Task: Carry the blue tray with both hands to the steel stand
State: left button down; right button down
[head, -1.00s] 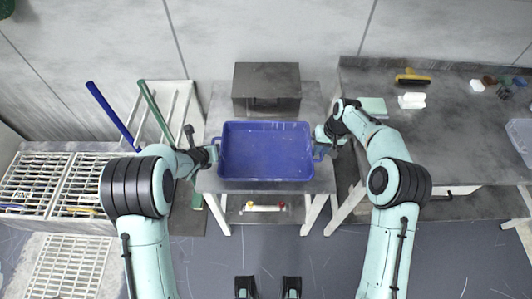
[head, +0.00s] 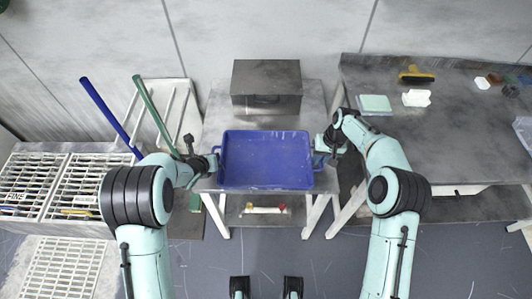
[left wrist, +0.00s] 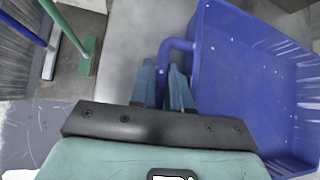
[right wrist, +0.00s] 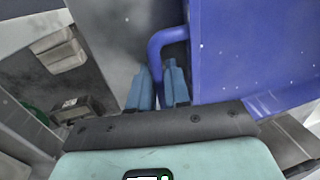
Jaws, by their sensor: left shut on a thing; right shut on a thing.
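The blue tray (head: 266,160) is empty and looks level, above the front part of a grey-topped table (head: 215,125). I cannot tell whether it touches the top. My left gripper (head: 212,164) is shut on the tray's left handle, which shows in the left wrist view (left wrist: 170,50) between the blue fingers (left wrist: 163,88). My right gripper (head: 321,152) is shut on the right handle, seen in the right wrist view (right wrist: 158,42) between the fingers (right wrist: 158,88). A dark steel box-like stand (head: 266,82) is behind the tray on the same table.
A dark workbench (head: 450,130) on the right holds a pale green block (head: 375,104), a white piece (head: 416,98) and a yellow-handled brush (head: 415,75). White grates (head: 80,180) lie at left, near blue (head: 105,110) and green (head: 152,110) poles. The floor in front is clear.

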pick_arm(q)
jog(key=c, duration=1.1)
grip_release()
jog(key=shift+f, duration=0.1)
pick_arm(e)
jog(key=c, duration=1.1)
grip_release()
jog(key=shift+f, duration=0.1)
pick_arm(q)
jog(key=v, duration=1.2)
pick_arm(e)
notch_tip(320, 180, up, 12)
jog(key=d, duration=0.2)
jog(key=shift+d, duration=0.15)
jog(key=shift+f, duration=0.1)
